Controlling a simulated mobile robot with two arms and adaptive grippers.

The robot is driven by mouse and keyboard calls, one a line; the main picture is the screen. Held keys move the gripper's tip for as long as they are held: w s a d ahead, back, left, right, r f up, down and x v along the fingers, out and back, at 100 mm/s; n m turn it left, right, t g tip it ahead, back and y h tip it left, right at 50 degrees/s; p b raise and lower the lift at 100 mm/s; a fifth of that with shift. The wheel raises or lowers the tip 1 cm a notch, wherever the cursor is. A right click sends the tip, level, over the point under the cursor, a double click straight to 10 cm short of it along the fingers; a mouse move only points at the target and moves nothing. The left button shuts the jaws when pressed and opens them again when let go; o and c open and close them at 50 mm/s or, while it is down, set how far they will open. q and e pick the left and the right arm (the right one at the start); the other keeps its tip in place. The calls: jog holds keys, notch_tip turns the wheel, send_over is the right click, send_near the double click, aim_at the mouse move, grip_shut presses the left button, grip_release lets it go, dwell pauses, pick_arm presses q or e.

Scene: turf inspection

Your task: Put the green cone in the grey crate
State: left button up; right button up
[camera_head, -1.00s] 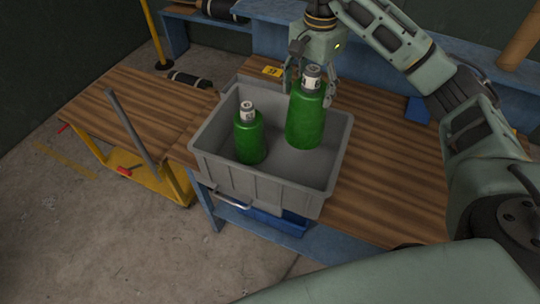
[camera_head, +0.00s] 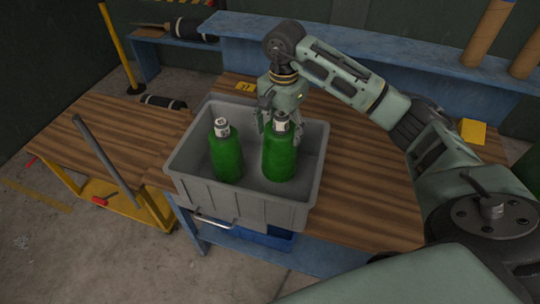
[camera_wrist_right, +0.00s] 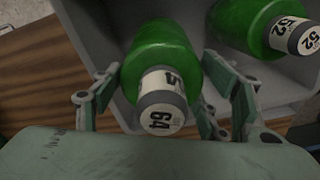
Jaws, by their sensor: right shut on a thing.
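The grey crate (camera_head: 191,157) stands on a wooden bench top. A green bottle-shaped cone (camera_head: 280,160) with a white label and dark cap is upright inside its right part. My right gripper (camera_head: 279,125) is shut on this cone near its top, with the fingers on either side of it. In the right wrist view the held cone (camera_wrist_right: 160,55) carries the label 64. A second, similar green cone (camera_head: 227,160) stands in the crate's left part; its label reads 52 in the right wrist view (camera_wrist_right: 252,22). My left gripper is out of view.
A black roll (camera_head: 163,102) lies at the back left. A blue shelf (camera_head: 365,52) runs behind.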

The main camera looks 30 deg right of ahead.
aim_at(282, 114)
notch_tip(282, 114, down, 3)
jog(key=shift+r+p, duration=0.1)
jog(key=shift+p, duration=0.25)
notch_tip(282, 114, down, 4)
jog(key=shift+p, duration=0.5)
jog(key=o, duration=2.1)
notch_tip(282, 114, up, 12)
jog(key=b, duration=0.4)
jog(key=shift+f, duration=0.2)
jog(key=shift+r, duration=0.3)
